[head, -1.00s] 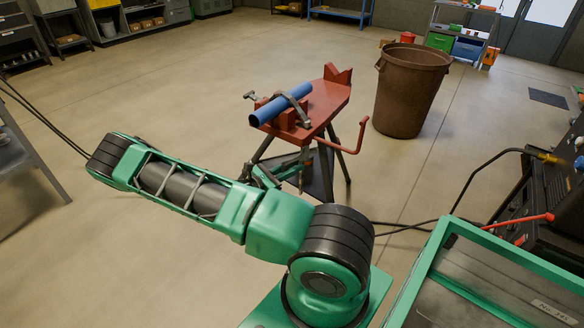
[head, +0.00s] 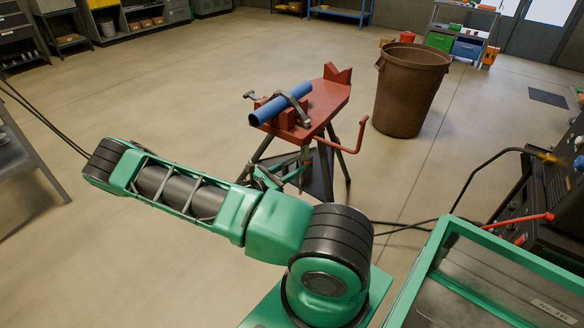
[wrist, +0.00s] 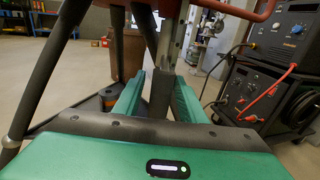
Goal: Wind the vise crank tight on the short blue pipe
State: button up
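The short blue pipe (head: 280,104) lies on the red vise stand (head: 328,100), under a grey clamp (head: 300,112). The red crank (head: 362,136) sticks out at the stand's right side, its handle end pointing up. A red bar, likely the crank, crosses the top of the wrist view (wrist: 232,8).
The stand's dark tripod legs (wrist: 48,80) are close on the left of the wrist view. A brown bin (head: 408,95) stands behind the stand at right. A black machine cart (wrist: 265,85) with cables is at right. Open floor lies left of the stand.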

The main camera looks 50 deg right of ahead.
jog(key=shift+a, duration=0.15)
jog(key=a, duration=0.3)
jog(key=w+a, duration=0.1)
jog(key=a, duration=0.3)
jog(key=w+a, duration=0.1)
jog(key=a, duration=0.2)
jog(key=shift+a, duration=0.2)
jog(key=s+a+r+m+t+y, duration=0.1)
jog(key=s+a+r+m+y, duration=0.5)
jog(key=s+r+m+y, duration=0.3)
jog(key=s+a+r+m+t+y, duration=0.2)
jog(key=s+a+r+m+y, duration=0.4)
jog(key=r, duration=1)
jog(key=s+m+y, duration=0.3)
jog(key=s+m, duration=0.3)
jog(key=m, duration=0.1)
jog(key=shift+s+r, duration=0.3)
jog(key=shift+s, duration=0.05)
jog(key=shift+a, duration=0.1)
